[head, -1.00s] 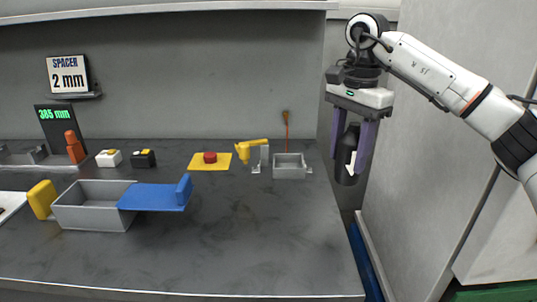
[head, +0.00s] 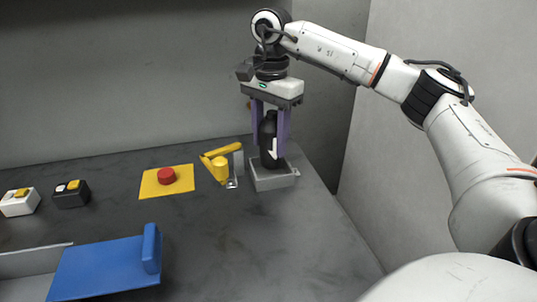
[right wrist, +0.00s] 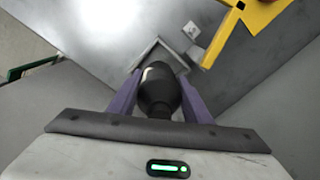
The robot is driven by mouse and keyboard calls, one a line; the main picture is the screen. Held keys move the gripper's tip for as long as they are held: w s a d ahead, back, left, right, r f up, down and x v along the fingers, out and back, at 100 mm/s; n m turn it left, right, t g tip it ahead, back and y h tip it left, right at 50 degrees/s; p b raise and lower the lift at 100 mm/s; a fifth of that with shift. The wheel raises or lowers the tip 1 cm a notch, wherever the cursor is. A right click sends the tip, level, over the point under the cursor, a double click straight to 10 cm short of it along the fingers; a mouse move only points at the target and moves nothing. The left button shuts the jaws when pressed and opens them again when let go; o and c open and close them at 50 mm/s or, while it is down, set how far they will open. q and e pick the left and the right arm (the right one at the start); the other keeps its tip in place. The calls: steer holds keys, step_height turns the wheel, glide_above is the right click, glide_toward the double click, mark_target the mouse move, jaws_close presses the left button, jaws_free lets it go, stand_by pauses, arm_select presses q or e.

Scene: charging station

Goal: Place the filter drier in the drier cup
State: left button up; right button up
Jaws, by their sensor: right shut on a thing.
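The filter drier (head: 270,148) is a black bottle-shaped cylinder with a white arrow mark, held upright. My right gripper (head: 270,145), with purple fingers, is shut on it, one finger on each side. The drier cup (head: 274,182) is a small grey open square box at the back right of the bench. The drier's lower end lines up with the cup's opening in the head view; I cannot tell how deep it sits. In the right wrist view the drier (right wrist: 158,92) lies between the fingers and covers part of the cup (right wrist: 150,50). My left gripper is not in view.
A yellow clamp lever (head: 219,166) stands just left of the cup. Further left are a red button on a yellow plate (head: 155,186), a black switch box (head: 71,196) and a white one (head: 20,203). A blue-lidded grey bin (head: 105,268) is at front left. The front-right bench is clear.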

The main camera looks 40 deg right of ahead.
mark_target(270, 118)
step_height(270, 118, down, 3)
steer(key=shift+f, duration=0.1)
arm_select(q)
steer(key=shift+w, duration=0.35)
arm_select(e)
steer(key=shift+f, duration=0.3)
steer(key=o, duration=1.3)
steer(key=shift+f, duration=0.15)
steer(key=shift+w, duration=0.1)
step_height(270, 118, up, 12)
steer(key=shift+f+p, duration=0.2)
steer(key=shift+p, duration=0.6)
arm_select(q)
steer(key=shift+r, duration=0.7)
arm_select(e)
steer(key=shift+r, duration=0.4)
